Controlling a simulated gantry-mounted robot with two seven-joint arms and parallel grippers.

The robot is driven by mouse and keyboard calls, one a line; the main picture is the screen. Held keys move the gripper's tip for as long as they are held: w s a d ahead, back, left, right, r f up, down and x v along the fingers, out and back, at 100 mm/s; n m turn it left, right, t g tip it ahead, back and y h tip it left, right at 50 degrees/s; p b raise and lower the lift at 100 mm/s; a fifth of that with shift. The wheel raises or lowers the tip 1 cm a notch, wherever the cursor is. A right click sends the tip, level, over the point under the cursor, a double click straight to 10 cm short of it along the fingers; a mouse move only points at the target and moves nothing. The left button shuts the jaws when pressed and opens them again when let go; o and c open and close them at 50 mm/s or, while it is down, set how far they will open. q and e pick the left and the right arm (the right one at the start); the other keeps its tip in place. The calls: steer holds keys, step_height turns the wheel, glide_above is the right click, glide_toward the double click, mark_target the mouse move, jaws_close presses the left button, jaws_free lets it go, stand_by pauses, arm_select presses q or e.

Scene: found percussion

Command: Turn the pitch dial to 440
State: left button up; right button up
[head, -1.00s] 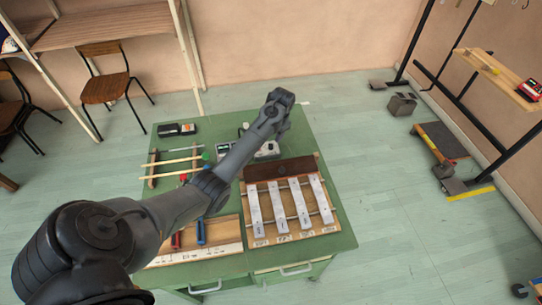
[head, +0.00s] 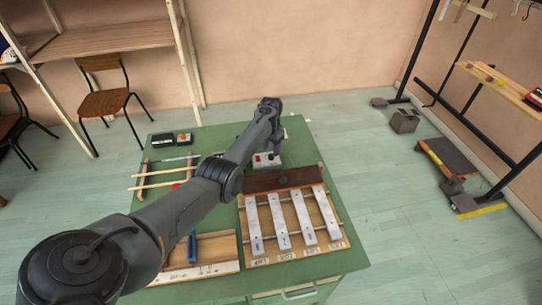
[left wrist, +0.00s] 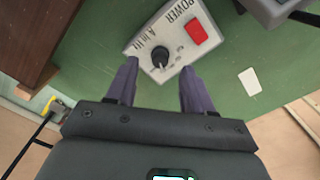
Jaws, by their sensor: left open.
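The pitch dial (left wrist: 160,57) is a black knob with a white pointer mark on a light grey box, next to the lettering "A in Hz". The box (left wrist: 180,30) also has a red switch by the word POWER. In the head view the box (head: 267,160) stands on the green table behind the chime bars, partly hidden by my arm. My left gripper (left wrist: 158,78) is open, its two fingers apart on either side of the knob in the picture. I cannot tell whether they touch it. The fingertips are hidden in the head view. My right gripper is not in view.
Metal chime bars (head: 293,218) on a wooden frame lie at the table's front right. A wooden tray (head: 220,245) with a blue-handled tool is front left. Wooden sticks (head: 160,178) and a black case (head: 163,139) lie farther left. A white card (left wrist: 249,81) lies beside the box.

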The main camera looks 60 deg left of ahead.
mark_target(271, 154)
arm_select(q)
steer(key=shift+f+b, duration=0.6)
steer(key=shift+f, duration=1.1)
jaws_close()
